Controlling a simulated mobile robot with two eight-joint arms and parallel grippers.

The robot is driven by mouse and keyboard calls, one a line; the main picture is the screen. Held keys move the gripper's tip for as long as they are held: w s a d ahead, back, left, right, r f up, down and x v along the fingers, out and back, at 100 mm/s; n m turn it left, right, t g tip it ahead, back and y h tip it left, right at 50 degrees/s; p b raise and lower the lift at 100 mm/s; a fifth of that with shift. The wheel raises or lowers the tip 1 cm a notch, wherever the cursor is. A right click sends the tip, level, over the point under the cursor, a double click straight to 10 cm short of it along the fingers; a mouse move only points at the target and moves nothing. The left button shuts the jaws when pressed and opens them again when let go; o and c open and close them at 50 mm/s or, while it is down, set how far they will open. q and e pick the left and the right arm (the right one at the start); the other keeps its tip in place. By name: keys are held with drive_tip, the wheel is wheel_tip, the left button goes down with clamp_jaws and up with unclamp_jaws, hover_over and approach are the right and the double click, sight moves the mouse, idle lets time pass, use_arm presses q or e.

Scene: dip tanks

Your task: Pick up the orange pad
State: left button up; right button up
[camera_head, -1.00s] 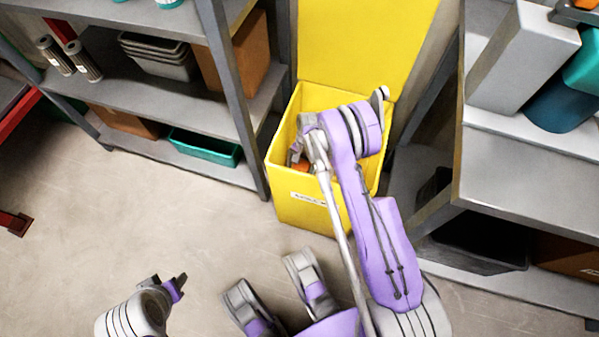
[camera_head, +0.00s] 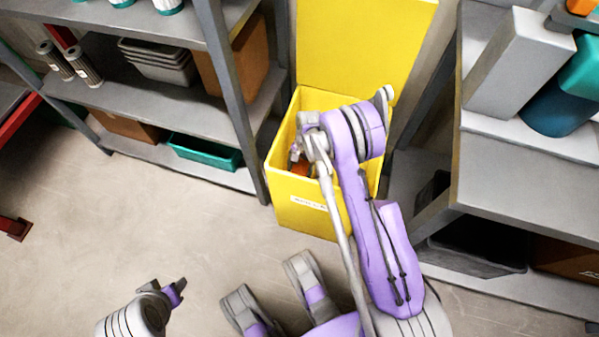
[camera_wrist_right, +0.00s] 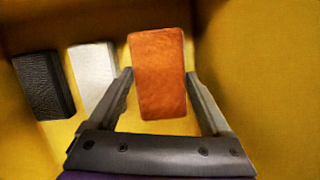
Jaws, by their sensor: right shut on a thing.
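The orange pad (camera_wrist_right: 158,75) is between the fingers of my right gripper (camera_wrist_right: 158,88) in the right wrist view, and the gripper is shut on it. Both are down inside the yellow bin (camera_head: 299,216). In the head view only a bit of the orange pad (camera_head: 301,168) shows past my right arm, which reaches over the bin and hides most of its inside.
In the right wrist view, a white block (camera_wrist_right: 93,75) and a black block (camera_wrist_right: 45,85) lie left of the pad, near the bin wall. Shelving (camera_head: 150,85) stands left of the bin and a grey shelf unit (camera_head: 520,190) right. The yellow lid (camera_head: 365,40) is raised behind.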

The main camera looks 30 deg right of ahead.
wheel_tip(320, 180, up, 26)
drive_tip(key=p, duration=0.6)
drive_tip(key=shift+f, duration=0.1)
